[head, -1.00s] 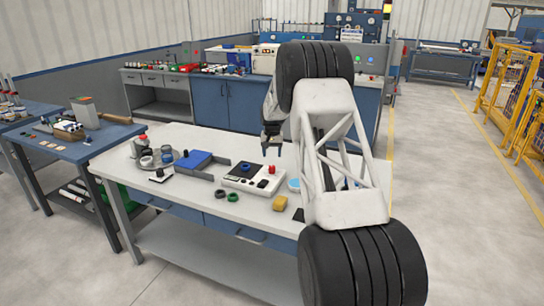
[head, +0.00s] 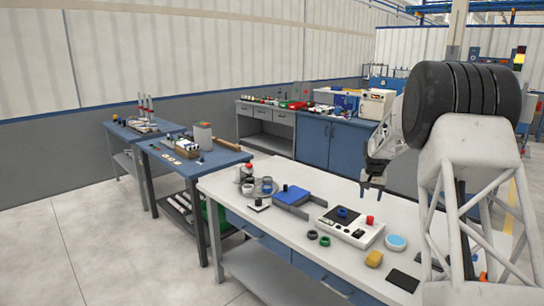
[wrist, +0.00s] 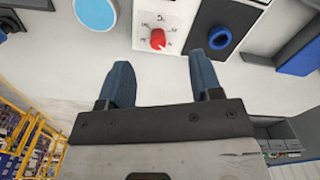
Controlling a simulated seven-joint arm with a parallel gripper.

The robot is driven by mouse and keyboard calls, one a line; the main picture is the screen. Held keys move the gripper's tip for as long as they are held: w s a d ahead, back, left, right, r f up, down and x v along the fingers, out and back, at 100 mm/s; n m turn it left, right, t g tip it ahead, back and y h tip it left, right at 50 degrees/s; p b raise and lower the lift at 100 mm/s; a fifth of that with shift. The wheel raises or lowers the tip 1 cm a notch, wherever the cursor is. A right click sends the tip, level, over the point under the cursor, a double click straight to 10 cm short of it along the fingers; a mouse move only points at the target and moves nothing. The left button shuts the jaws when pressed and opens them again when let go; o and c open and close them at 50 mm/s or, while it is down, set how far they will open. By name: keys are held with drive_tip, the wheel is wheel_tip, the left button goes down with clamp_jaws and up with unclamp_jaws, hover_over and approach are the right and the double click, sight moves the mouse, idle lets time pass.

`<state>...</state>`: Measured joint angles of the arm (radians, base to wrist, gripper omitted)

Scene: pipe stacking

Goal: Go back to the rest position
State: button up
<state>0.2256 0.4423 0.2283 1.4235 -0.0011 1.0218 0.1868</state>
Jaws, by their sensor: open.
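My gripper (head: 372,188) hangs above the white table (head: 232,196), open and empty, with clear space between its fingers. It also shows in the wrist view (wrist: 165,85), its two blue-grey fingers apart. Below and beyond it is a white control box with a red knob and a dark panel (head: 350,228). The red knob (wrist: 158,39) shows between the fingertips in the wrist view, apart from them. A blue ring (head: 342,212) sits on the dark panel. It also shows in the wrist view (wrist: 220,38).
A blue block in a grey holder (head: 292,194), a round tray with small parts (head: 266,188), dark and green rings (head: 325,241), a yellow sponge (head: 374,259), a light-blue disc (head: 396,242) and a black plate (head: 403,281) lie on the table. Side benches stand behind left.

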drive_tip(key=s+a+r+n, duration=0.1)
drive_tip(key=s+a+r, duration=0.45)
drive_tip(key=s, duration=0.45)
drive_tip(key=s+a+r+n+t, duration=0.1)
drive_tip(key=s+a+r, duration=0.4)
drive_tip(key=s, duration=0.5)
drive_tip(key=s+a+r, duration=0.4)
drive_tip(key=s+r, duration=0.2)
drive_tip(key=s, duration=0.4)
drive_tip(key=s+a+f+n, duration=0.1)
drive_tip(key=s+a, duration=0.1)
drive_tip(key=s, duration=0.9)
drive_tip(key=s+a+f+t, duration=0.1)
drive_tip(key=s+a+f, duration=0.1)
drive_tip(key=s, duration=1)
drive_tip(key=s+a+f+n, duration=0.1)
drive_tip(key=s+a, duration=0.1)
drive_tip(key=s, duration=0.9)
drive_tip(key=shift+s+a+f+n, duration=0.15)
drive_tip(key=shift+a+n, duration=0.15)
